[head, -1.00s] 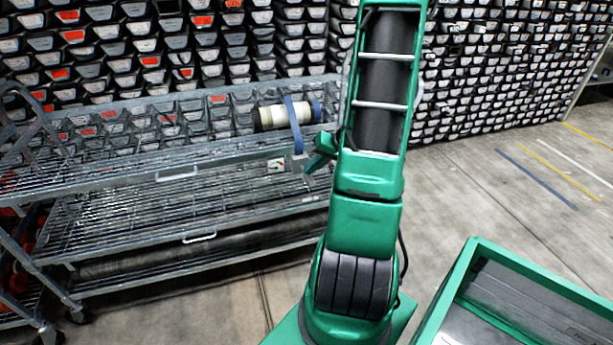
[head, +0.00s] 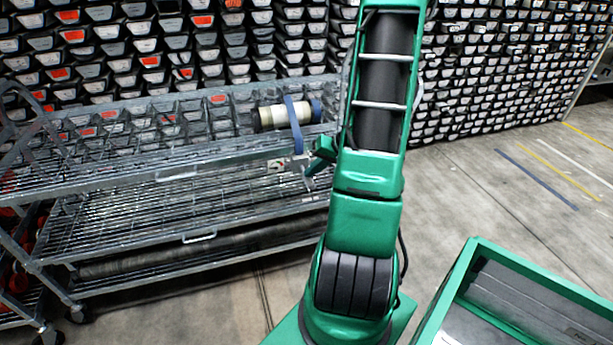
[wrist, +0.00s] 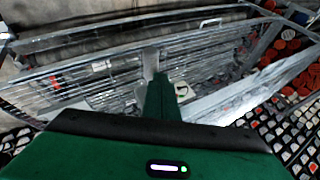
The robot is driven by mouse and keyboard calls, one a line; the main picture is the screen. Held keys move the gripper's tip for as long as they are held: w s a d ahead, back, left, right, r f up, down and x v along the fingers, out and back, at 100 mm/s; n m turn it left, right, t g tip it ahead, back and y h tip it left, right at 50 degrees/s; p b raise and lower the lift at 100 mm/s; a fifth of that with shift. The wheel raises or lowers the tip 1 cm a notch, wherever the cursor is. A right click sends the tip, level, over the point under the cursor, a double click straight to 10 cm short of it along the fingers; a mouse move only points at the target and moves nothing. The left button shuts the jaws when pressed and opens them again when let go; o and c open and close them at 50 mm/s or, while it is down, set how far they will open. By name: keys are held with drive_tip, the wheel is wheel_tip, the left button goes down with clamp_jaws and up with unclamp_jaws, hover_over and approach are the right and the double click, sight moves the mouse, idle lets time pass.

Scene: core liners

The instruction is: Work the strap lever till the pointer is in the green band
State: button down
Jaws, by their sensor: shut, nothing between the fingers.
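A cream and dark cylinder (head: 285,115) lies on the upper shelf of the wire cart. A blue strap (head: 295,125) wraps around it and hangs down at the shelf's front edge. A small white gauge plate (head: 277,164) sits below that edge, partly covered by my gripper; its pointer is too small to read. My gripper (head: 292,163) is shut and empty just below the strap's lower end, close to the plate. In the wrist view, its tip (wrist: 151,65) points at the cart. I cannot make out the lever or tell whether my gripper touches it.
The metal wire cart (head: 178,175) has a lower shelf with front handles. A wall of stacked core liners (head: 130,50) stands behind it. A green-rimmed bin (head: 460,270) is at the lower right. The concrete floor (head: 480,190) is open at the right.

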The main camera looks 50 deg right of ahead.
drive_tip(key=shift+s+a+f, duration=0.1)
drive_tip(key=shift+s+f, duration=0.05)
drive_tip(key=shift+f, duration=0.6)
drive_tip(key=shift+s+a+f, duration=0.1)
drive_tip(key=shift+s+f, duration=0.05)
drive_tip(key=shift+f, duration=0.55)
idle(1.4)
drive_tip(key=shift+d+r, duration=0.1)
drive_tip(key=shift+r, duration=0.05)
idle(0.4)
drive_tip(key=shift+w+d+r, duration=0.1)
drive_tip(key=shift+w+r, duration=0.1)
drive_tip(key=shift+r, duration=0.7)
drive_tip(key=shift+w+d+r, duration=0.1)
drive_tip(key=shift+w+r, duration=0.05)
drive_tip(key=shift+r, duration=0.7)
drive_tip(key=shift+w+d+r, duration=0.1)
drive_tip(key=shift+w+r, duration=0.1)
drive_tip(key=shift+r, duration=0.7)
drive_tip(key=shift+r, duration=0.1)
drive_tip(key=shift+w+d+r, duration=0.15)
drive_tip(key=shift+w+r, duration=0.05)
drive_tip(key=shift+r, duration=1)
drive_tip(key=shift+w+d+r, duration=0.1)
drive_tip(key=shift+w+r, duration=0.1)
drive_tip(key=shift+r, duration=0.95)
drive_tip(key=shift+a, duration=0.1)
